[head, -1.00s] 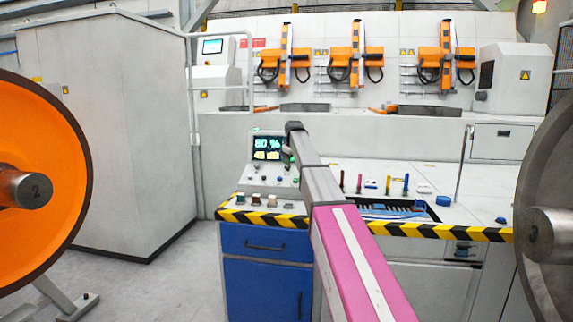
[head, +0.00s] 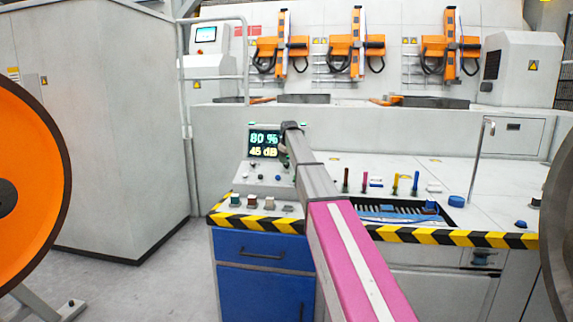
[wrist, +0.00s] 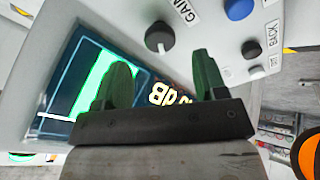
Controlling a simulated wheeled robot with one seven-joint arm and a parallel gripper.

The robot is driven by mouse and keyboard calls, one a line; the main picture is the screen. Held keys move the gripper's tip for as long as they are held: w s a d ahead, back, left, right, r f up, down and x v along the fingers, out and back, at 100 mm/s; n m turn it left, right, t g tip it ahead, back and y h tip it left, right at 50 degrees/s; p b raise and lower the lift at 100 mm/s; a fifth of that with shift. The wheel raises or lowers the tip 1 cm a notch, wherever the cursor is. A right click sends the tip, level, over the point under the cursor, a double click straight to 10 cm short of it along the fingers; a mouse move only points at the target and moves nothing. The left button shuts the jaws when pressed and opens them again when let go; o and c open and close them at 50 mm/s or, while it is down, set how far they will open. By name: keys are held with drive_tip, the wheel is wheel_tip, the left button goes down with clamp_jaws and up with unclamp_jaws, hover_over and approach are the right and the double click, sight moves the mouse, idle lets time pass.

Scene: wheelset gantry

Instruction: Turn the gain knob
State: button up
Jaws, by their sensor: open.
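The gain knob (wrist: 160,37) is a dark round knob with a pale pointer mark, on a light grey panel beside its printed GAIN label. In the wrist view it lies ahead of my gripper (wrist: 163,76), roughly in line with the gap between the two green fingers. The fingers are apart with nothing between them, and the knob shows beyond their tips, not gripped. The panel's display (head: 264,144) reads 80 % and what looks like 45 dB in the head view. My arm hides part of the panel there, and the gain knob cannot be made out.
Coloured upright tools (head: 380,183) stand on the bench right of my arm. A striped edge (head: 455,237) runs along the bench front. Orange wheel (head: 30,185) at left.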

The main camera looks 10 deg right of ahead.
sight(287, 165)
drive_tip(key=shift+x, duration=2.5)
drive_tip(key=shift+s, duration=0.1)
drive_tip(key=c, duration=0.9)
